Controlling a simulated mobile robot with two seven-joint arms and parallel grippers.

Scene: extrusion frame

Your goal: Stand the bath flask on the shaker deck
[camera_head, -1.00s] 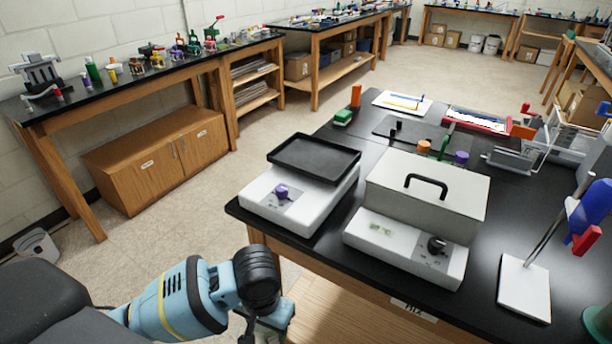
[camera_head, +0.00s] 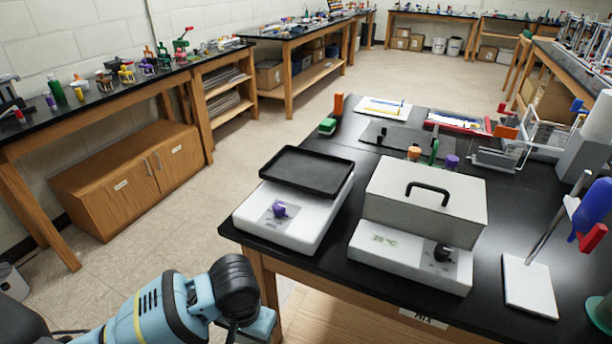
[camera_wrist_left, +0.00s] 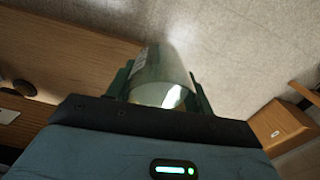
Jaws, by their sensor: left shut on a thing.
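The flask (camera_wrist_left: 163,72), a clear glass vessel with a pale label, is between the two dark green fingers of my left gripper (camera_wrist_left: 161,82) in the left wrist view. The gripper is shut on it, over the floor beside a wooden edge. In the head view my left wrist is at the bottom, in front of the bench; the fingers and flask cannot be made out there. The shaker is a white box with a purple knob (camera_head: 279,209). Its black rimmed deck (camera_head: 307,171) on top is empty. My right gripper is not in view.
A white bath with a closed, handled lid (camera_head: 425,202) stands right of the shaker on the black bench (camera_head: 400,305). A stand with a white base (camera_head: 529,286) is farther right. Orange and purple stoppered items stand behind the bath. Open floor lies left of the bench.

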